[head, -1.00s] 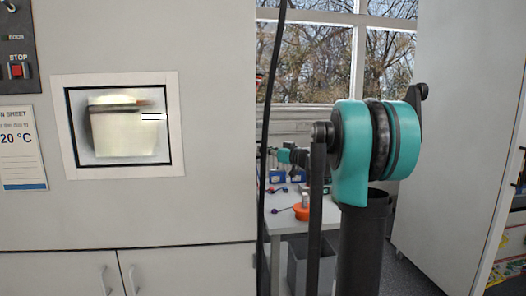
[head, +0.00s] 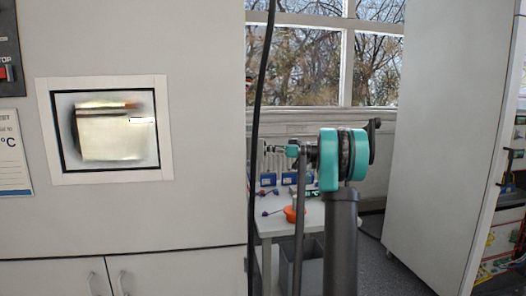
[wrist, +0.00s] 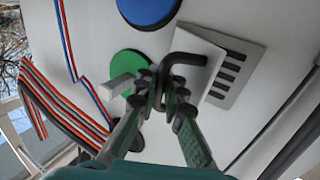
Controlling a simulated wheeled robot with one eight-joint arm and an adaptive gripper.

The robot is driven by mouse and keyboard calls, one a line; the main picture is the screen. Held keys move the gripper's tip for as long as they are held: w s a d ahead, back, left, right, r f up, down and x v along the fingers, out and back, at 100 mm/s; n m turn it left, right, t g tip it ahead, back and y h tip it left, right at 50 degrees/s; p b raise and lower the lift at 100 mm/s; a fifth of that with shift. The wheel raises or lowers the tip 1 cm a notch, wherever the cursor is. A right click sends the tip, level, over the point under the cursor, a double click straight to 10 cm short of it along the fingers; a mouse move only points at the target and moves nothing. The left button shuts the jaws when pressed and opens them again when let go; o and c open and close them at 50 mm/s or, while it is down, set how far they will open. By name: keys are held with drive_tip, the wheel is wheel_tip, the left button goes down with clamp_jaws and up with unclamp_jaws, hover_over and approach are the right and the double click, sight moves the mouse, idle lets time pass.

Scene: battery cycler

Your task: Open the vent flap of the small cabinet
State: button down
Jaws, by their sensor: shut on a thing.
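In the wrist view my gripper (wrist: 162,92) is shut on the dark bent handle (wrist: 178,60) of the vent flap. The white vent flap (wrist: 202,58) is a plain plate beside a grey grille (wrist: 236,74) with several dark slots. It overlaps part of the grille. How far it stands off the panel is hard to tell. The pale front of the small cabinet (wrist: 225,125) lies around them. In the head view my gripper (head: 271,148) is small and far off, and the flap cannot be made out there.
Blue (wrist: 148,8) and green (wrist: 130,68) discs and striped ribbon cables (wrist: 62,95) are near my fingers. In the head view a table (head: 318,214) holds an orange item (head: 293,214); a black cable (head: 258,120) hangs in front. A tall light panel (head: 445,140) stands right.

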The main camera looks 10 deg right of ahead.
drive_tip(key=shift+w+d, duration=0.3)
drive_tip(key=shift+w, duration=0.65)
drive_tip(key=c, duration=1.9)
unclamp_jaws()
drive_tip(key=v, duration=1.2)
